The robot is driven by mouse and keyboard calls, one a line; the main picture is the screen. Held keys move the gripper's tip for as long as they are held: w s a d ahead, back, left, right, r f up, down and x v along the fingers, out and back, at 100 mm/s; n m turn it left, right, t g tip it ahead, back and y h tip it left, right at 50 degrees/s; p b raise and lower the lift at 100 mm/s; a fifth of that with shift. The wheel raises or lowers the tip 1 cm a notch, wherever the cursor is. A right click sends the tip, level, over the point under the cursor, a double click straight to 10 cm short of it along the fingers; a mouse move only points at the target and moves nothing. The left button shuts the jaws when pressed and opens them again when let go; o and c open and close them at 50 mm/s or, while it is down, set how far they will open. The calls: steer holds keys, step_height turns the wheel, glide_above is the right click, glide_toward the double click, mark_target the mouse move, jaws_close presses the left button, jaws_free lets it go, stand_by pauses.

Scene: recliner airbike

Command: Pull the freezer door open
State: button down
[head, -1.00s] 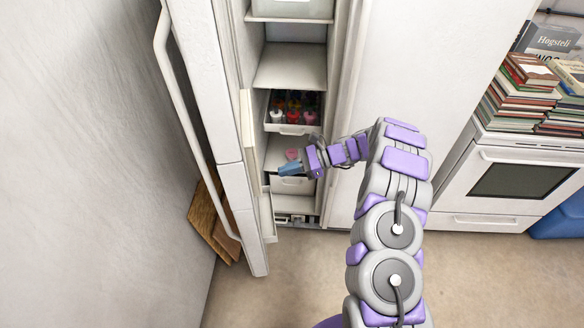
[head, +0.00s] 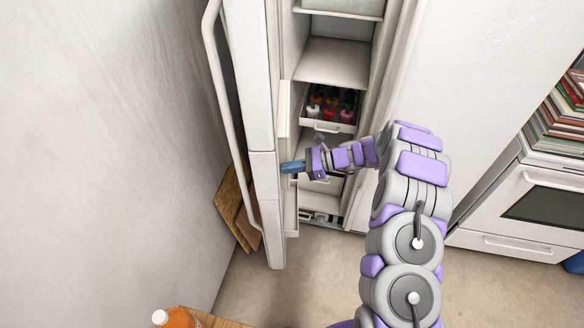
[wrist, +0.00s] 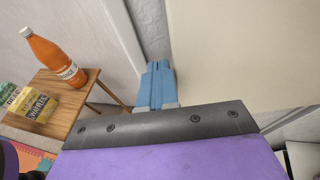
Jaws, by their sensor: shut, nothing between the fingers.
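The freezer door (head: 250,100) stands open at the left of the freezer in the head view, with a long white handle (head: 224,95) on its outer side. The freezer interior (head: 335,62) shows shelves and a drawer with colourful bottles (head: 331,108). My gripper (head: 292,167) is shut and empty, with blue fingers at the inner side of the door, near its lower half. In the wrist view the blue fingers (wrist: 157,85) are together, in front of the pale door panel (wrist: 230,50). Whether they touch the door I cannot tell.
A wooden board (head: 236,205) leans against the wall behind the door. A small wooden table (wrist: 85,85) carries an orange bottle (wrist: 55,58) and boxes (wrist: 33,103). A white oven (head: 530,205) is at the right. Floor in front of the freezer is clear.

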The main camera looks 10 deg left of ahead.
steer(key=a+t, duration=0.1)
steer(key=a, duration=0.1)
steer(key=s+a+m+t+b, duration=0.1)
steer(key=a, duration=0.2)
steer(key=a+m, duration=0.1)
steer(key=a, duration=0.1)
steer(key=shift+s+a+f+t, duration=0.15)
steer(key=shift+s+t, duration=0.1)
steer(key=shift+t, duration=0.15)
steer(key=w+f+p+v, duration=0.1)
steer(key=p+v, duration=0.1)
steer(key=v, duration=1.1)
steer(key=shift+s+d, duration=0.45)
steer(key=shift+d, duration=0.3)
steer(key=s+a+r+n+g+h, duration=0.2)
steer(key=s+r+n+g+h, duration=0.25)
steer(key=s+r+n, duration=0.95)
steer(key=s+d+r+n+t+h, duration=0.1)
steer(key=s+d+r+n+h, duration=0.1)
steer(key=s+d+h, duration=0.3)
steer(key=s+d+r+n+h, duration=0.2)
steer(key=s+d+h, duration=0.3)
steer(key=s+d, duration=0.8)
steer(key=s, duration=0.6)
steer(key=shift+s+n+t, duration=0.3)
steer(key=shift+s+t, duration=0.05)
steer(key=shift+s, duration=0.05)
